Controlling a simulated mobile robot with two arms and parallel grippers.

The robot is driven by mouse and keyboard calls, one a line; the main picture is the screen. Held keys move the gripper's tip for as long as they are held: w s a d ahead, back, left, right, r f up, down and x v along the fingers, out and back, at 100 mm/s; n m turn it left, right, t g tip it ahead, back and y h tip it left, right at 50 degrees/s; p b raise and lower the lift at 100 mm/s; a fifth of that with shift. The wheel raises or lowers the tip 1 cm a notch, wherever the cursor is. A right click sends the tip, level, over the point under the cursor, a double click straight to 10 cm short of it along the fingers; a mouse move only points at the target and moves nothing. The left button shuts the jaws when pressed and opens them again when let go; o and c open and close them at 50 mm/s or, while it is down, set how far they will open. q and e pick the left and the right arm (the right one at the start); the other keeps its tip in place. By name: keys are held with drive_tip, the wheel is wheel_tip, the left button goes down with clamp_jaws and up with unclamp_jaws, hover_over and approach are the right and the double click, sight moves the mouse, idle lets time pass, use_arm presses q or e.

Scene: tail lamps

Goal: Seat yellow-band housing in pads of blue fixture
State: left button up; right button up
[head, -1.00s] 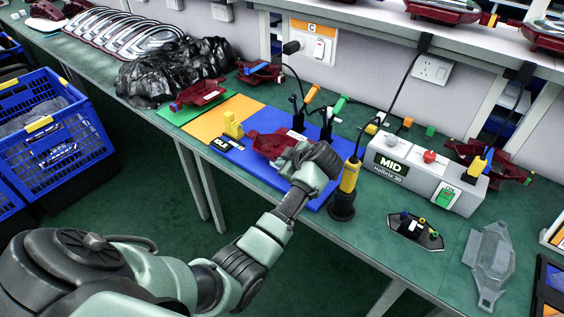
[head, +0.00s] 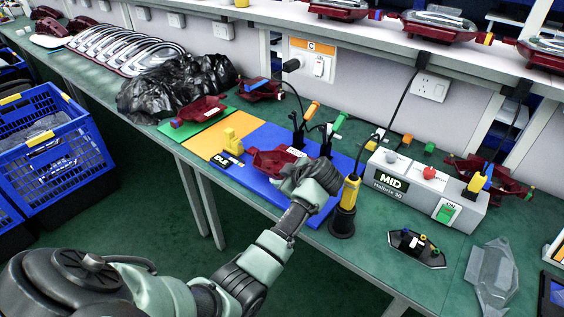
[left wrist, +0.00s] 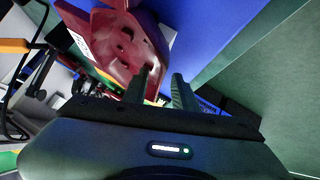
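A dark red housing (head: 268,160) with a white label lies on the blue mat (head: 262,134); I see no yellow band on it. My left gripper (head: 305,180) is over its right end in the head view and hides that part. In the left wrist view the same housing (left wrist: 118,45) is close before the fingers. The left gripper's two fingers (left wrist: 161,88) stand apart, with the housing's near tip at the gap; contact is unclear. A yellow block (head: 230,141) stands left of the housing. I cannot make out separate fixture pads. My right gripper is not in view.
Tools with orange (head: 312,110) and green handles stand behind the housing. A yellow-black tool (head: 347,196) stands close right of my gripper. A grey MID box (head: 425,188) is further right. Another red housing (head: 200,108) sits on the green mat (head: 190,128).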

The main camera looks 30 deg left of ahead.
use_arm(q)
wheel_tip(320, 180, up, 20)
drive_tip(key=b, duration=0.1)
drive_tip(key=shift+f, duration=0.15)
idle(0.4)
